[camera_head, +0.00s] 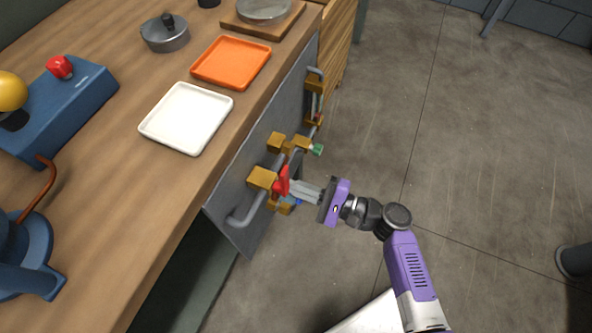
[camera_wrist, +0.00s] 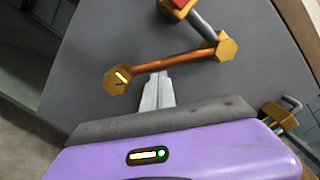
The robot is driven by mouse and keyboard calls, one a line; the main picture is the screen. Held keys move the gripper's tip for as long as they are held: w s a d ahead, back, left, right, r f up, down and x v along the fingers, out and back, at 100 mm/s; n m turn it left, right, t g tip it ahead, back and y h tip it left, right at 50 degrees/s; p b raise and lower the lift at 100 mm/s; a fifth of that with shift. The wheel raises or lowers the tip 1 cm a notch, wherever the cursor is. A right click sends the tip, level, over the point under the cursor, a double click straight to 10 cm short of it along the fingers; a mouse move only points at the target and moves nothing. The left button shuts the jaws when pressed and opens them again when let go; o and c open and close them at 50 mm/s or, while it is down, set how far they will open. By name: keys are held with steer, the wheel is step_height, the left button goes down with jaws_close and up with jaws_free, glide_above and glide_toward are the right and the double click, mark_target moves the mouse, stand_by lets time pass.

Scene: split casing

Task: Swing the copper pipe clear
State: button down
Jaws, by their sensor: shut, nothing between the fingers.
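The copper pipe (camera_wrist: 180,61) shows in the wrist view as a thin rod running between two brass hex fittings, the left one (camera_wrist: 117,80) and the right one (camera_wrist: 227,46). In that view my gripper (camera_wrist: 160,77) is shut and empty, with its fingertips just below the middle of the pipe. I cannot tell whether they touch it. In the head view my gripper (camera_head: 294,187) is at the grey panel's front, beside a red handle (camera_head: 283,180). I cannot make out the copper pipe there.
The grey panel (camera_head: 232,189) carries grey pipes and several brass blocks, with a green-ended fitting (camera_head: 317,150) above my gripper. The wooden bench top (camera_head: 130,185) bears a white tray (camera_head: 187,118) and an orange tray (camera_head: 231,61). The floor to the right is mostly open.

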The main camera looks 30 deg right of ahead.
steer(key=shift+s+a+r+m+p, duration=0.35)
steer(key=shift+a+m+p, duration=0.15)
steer(key=shift+m+p, duration=0.25)
steer(key=shift+s+a+r+m+p, duration=0.25)
steer(key=shift+a+r+m+p, duration=0.15)
steer(key=shift+m+p, duration=0.35)
steer(key=s+d+f+b, duration=0.2)
steer(key=s+d+f, duration=0.1)
steer(key=s+d, duration=0.4)
steer(key=shift+d+f, duration=0.3)
steer(key=shift+d, duration=0.6)
